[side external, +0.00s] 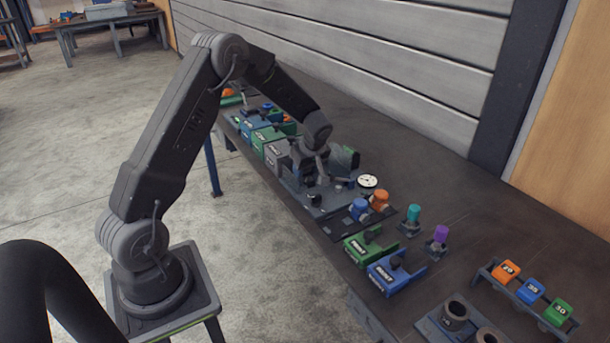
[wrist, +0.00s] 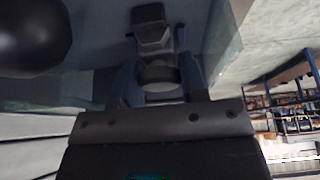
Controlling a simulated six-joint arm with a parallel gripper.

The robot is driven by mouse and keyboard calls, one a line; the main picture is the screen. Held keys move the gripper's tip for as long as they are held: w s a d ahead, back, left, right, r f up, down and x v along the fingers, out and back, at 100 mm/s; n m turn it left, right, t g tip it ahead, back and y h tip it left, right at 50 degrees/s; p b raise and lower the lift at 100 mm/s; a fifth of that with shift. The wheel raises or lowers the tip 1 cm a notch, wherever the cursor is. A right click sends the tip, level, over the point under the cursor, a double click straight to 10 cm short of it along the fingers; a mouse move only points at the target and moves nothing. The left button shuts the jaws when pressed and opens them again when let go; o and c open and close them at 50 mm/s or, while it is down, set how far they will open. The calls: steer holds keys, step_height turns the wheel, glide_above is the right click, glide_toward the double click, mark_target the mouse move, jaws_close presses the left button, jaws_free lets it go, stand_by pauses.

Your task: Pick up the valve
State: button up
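My gripper (side external: 321,170) reaches down over a grey fixture in the middle of the bench. In the wrist view my gripper (wrist: 160,85) has its two fingers apart, on either side of a dark grey round part (wrist: 158,76). A squarish grey block (wrist: 150,25) shows beyond that part. It may be the valve, but I cannot tell for certain. I cannot tell whether the fingers touch the part. In the side view, the wrist and fingers partly hide what lies under them.
A white-faced gauge (side external: 367,181) sits just right of my gripper. Blue (side external: 359,209) and orange (side external: 380,200) knobs, green (side external: 371,243) and blue (side external: 397,272) boxes, and a rack of numbered blocks (side external: 530,291) line the bench. The bench's back strip (side external: 440,165) is clear.

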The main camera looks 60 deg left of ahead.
steer(key=c, duration=0.4)
steer(key=shift+c, duration=0.2)
steer(key=shift+r, duration=0.5)
steer(key=r, duration=0.3)
steer(key=shift+s+a+r, duration=0.25)
steer(key=shift+s+r, duration=0.05)
steer(key=shift+r, duration=0.05)
steer(key=s+a+r, duration=0.6)
steer(key=s+r, duration=0.3)
steer(key=r, duration=0.3)
steer(key=shift+r, duration=0.4)
